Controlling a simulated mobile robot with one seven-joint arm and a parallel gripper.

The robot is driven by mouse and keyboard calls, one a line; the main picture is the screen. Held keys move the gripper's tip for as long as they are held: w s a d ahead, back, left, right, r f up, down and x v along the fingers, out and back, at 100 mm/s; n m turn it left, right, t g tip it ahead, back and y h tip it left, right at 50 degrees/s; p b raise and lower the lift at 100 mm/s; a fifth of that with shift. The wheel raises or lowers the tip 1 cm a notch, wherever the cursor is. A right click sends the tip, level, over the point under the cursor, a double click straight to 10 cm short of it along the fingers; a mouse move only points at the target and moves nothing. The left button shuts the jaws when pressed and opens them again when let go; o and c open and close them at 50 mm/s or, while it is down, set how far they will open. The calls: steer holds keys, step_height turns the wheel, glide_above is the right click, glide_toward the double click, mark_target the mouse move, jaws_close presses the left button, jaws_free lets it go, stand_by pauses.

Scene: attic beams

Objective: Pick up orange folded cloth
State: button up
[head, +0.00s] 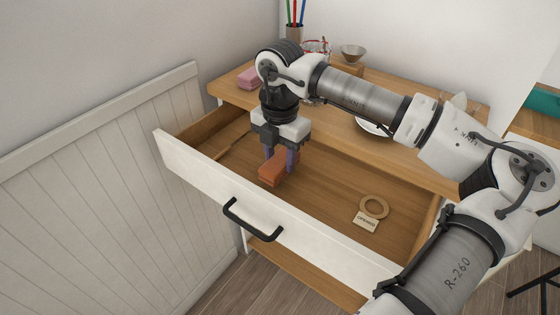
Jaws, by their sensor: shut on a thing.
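The orange folded cloth (271,173) is in the open drawer (320,185), near its front left part. My gripper (279,159) points down into the drawer, with its purple-grey fingers on the cloth. The fingers are shut on the cloth, and part of it sticks out below and to the left of them. I cannot tell whether the cloth touches the drawer floor.
A wooden ring (374,206) and a small pale label block (365,221) lie at the drawer's right. The drawer's white front has a black handle (251,220). On the top above are a pink folded cloth (249,77), a bowl (353,53) and a plate (371,127).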

mark_target(280, 160)
step_height(280, 160, up, 16)
stand_by(0.4)
steer(key=shift+r, duration=0.1)
